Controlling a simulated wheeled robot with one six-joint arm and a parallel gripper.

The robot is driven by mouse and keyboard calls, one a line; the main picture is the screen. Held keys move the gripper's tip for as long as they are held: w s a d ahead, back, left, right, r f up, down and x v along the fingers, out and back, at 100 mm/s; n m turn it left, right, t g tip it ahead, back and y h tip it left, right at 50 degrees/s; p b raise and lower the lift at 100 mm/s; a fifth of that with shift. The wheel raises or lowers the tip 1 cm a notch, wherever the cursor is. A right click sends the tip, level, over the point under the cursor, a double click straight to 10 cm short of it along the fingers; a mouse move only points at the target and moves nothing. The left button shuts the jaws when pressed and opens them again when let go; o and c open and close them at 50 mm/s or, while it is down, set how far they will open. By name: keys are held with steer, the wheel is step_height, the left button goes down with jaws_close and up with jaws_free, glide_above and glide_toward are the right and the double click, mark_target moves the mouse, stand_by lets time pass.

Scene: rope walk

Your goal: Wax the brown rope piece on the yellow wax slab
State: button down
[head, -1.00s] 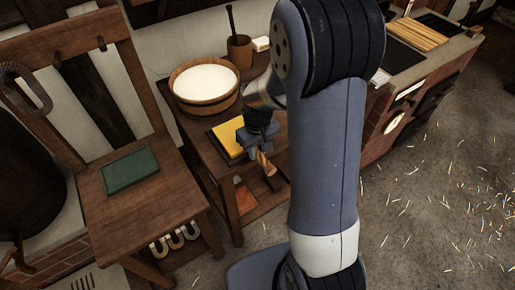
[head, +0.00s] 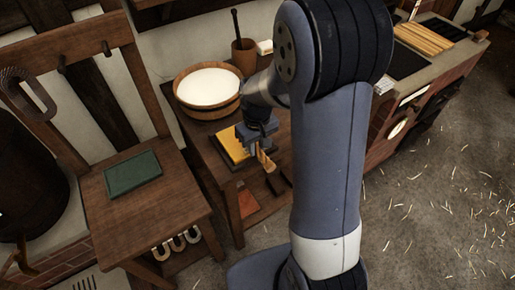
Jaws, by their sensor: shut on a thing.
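The yellow wax slab (head: 228,145) lies on the dark wooden table, in a dark-edged holder, partly hidden by my gripper. My gripper (head: 262,148) is over the right part of the slab, pointing down. It is shut on the brown rope piece (head: 266,160), a short tan-brown length that sticks out below and to the right of the jaws, by the slab's right edge. I cannot tell whether the rope touches the wax.
A wooden tub (head: 208,92) with white contents stands behind the slab. A brown cup (head: 244,57) with a stick and a white block (head: 265,47) are farther back. A green slab (head: 133,173) lies on the left stand.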

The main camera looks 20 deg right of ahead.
steer(key=shift+s+r, duration=0.15)
steer(key=shift+r, duration=0.45)
steer(key=shift+r+p, duration=0.55)
steer(key=shift+p, duration=0.2)
steer(key=shift+r+p, duration=1.3)
steer(key=shift+r, duration=0.5)
